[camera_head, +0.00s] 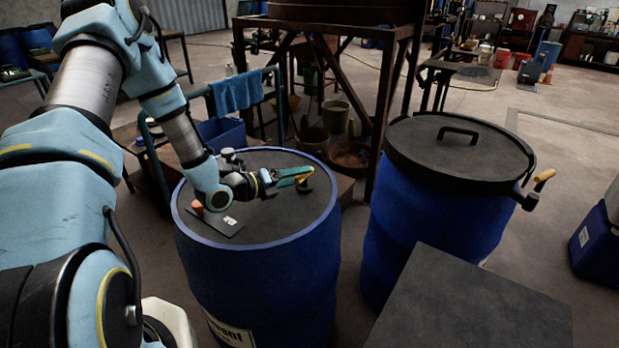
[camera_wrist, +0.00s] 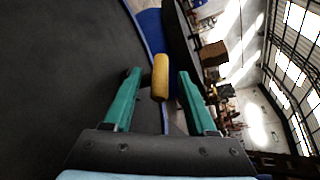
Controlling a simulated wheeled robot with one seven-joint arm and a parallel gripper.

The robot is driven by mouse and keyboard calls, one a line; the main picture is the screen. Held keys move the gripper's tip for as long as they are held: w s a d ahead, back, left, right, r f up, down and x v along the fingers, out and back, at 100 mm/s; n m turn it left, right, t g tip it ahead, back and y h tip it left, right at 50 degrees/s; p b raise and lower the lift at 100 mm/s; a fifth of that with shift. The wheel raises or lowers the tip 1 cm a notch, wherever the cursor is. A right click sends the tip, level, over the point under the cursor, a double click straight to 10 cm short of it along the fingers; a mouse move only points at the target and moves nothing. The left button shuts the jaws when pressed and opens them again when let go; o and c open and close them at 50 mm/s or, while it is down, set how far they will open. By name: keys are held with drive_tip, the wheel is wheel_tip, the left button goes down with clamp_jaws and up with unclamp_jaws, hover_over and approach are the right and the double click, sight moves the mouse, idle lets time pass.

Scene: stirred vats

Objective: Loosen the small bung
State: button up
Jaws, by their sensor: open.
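A small fitting with a yellow handle (camera_wrist: 160,78) and a dark stem stands near the rim of the blue drum's dark top (camera_head: 262,220); I take it to be the small bung. In the wrist view my gripper (camera_wrist: 157,82) is open, with the yellow handle between the fingertips and a gap on both sides. An orange plug-like piece (camera_head: 197,208) stands at the drum's left, beside a dark plate with a pale label.
A second blue drum (camera_head: 420,225) with a black lid and a yellow-handled lever (camera_head: 544,176) stands to the right. A dark flat-topped block (camera_head: 470,305) is in front of it. A metal stand (camera_head: 385,100) and a rail with a blue towel (camera_head: 237,92) are behind.

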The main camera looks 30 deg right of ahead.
drive_tip(key=v, duration=0.5)
drive_tip(key=shift+b, duration=0.4)
